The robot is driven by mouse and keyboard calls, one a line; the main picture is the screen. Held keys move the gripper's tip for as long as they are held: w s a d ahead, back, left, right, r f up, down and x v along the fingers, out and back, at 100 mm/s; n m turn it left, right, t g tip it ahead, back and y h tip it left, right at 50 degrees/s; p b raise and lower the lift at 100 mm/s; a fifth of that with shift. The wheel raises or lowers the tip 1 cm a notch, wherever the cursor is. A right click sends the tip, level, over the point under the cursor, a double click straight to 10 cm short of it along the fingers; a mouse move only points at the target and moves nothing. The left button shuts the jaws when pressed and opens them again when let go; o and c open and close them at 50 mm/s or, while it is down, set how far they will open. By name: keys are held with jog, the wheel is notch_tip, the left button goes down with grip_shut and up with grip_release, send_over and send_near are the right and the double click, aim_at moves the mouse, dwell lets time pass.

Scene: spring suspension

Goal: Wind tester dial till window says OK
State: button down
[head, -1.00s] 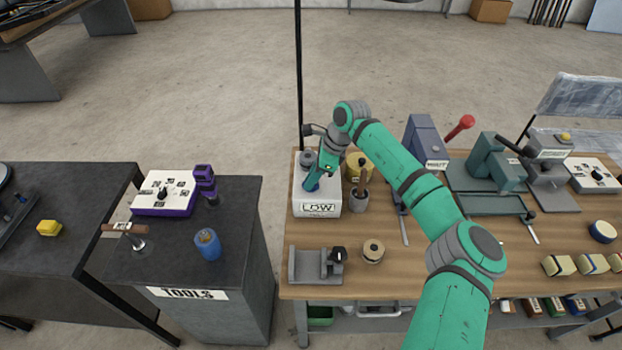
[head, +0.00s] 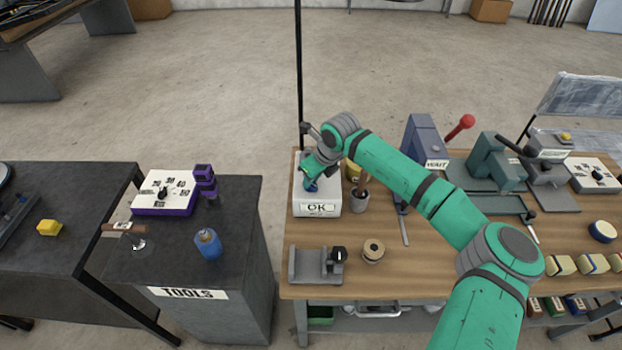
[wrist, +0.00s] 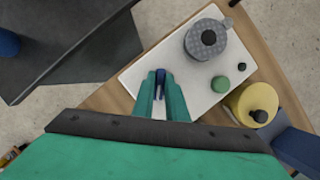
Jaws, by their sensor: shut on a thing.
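The tester is a white box (head: 303,207) at the left end of the wooden bench. Its front window (head: 317,208) reads OK. My gripper (head: 312,184) is over the tester's top, shut on the blue dial. In the wrist view my gripper (wrist: 161,86) has its two green fingers on either side of the blue dial (wrist: 161,74). The fingers hide most of the dial. The tester's white top (wrist: 150,62) also carries a round grey part (wrist: 208,38) and a small green button (wrist: 220,84).
A yellow cylinder (wrist: 255,102) and a holder with a wooden handle (head: 360,200) stand close to the right of the tester. A grey cradle (head: 305,265) and a round tan part (head: 373,250) lie in front. A dark tool cabinet (head: 235,235) stands left across a gap.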

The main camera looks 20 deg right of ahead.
jog(key=shift+r+m+t+h, duration=0.1)
jog(key=shift+m+t+h, duration=0.4)
jog(key=shift+m, duration=1.2)
jog(key=c, duration=1.8)
grip_release()
jog(key=shift+o, duration=0.2)
jog(key=a+v, duration=0.1)
jog(key=v, duration=0.9)
jog(key=shift+d+r, duration=0.3)
jog(key=shift+r, duration=0.15)
jog(key=shift+w, duration=0.1)
